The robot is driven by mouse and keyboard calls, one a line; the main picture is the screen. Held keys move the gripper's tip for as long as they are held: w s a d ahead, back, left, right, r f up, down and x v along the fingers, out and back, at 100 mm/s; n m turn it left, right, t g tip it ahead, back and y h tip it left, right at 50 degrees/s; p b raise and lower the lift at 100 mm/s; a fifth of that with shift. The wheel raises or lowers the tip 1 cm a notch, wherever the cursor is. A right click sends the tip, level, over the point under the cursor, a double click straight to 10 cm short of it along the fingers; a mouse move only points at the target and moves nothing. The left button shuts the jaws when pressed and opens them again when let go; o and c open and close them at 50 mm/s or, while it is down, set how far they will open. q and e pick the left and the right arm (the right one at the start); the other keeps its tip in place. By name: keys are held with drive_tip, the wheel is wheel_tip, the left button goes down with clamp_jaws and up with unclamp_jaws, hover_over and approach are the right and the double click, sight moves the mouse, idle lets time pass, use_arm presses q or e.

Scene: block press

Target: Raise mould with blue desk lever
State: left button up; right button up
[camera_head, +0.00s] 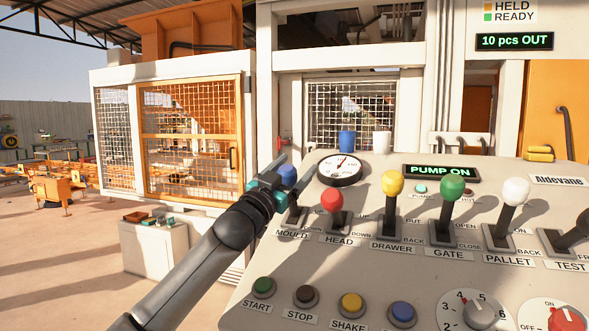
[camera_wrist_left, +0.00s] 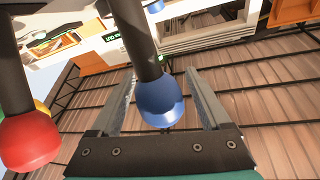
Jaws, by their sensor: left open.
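The blue knob (camera_head: 288,174) tops the MOULD lever at the left end of the desk's lever row. My left gripper (camera_head: 298,164) is open at this knob, with its arm coming in from the lower left. In the left wrist view the blue knob (camera_wrist_left: 160,101) and its dark shaft sit between the two spread fingers (camera_wrist_left: 160,76), with gaps on both sides. I cannot make out the mould itself in the machine behind. My right gripper is not in view.
The red HEAD lever (camera_head: 332,200) stands close on the right; its knob also shows in the left wrist view (camera_wrist_left: 28,143). Yellow (camera_head: 392,184), green (camera_head: 452,188) and white (camera_head: 516,192) levers follow. A round gauge (camera_head: 341,169) is just behind. Push buttons line the desk's front.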

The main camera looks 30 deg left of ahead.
use_arm(q)
drive_tip(key=shift+s+f, duration=0.35)
drive_tip(key=shift+s, duration=0.25)
drive_tip(key=b+v, duration=0.2)
drive_tip(key=v, duration=1.1)
drive_tip(key=shift+s, duration=0.45)
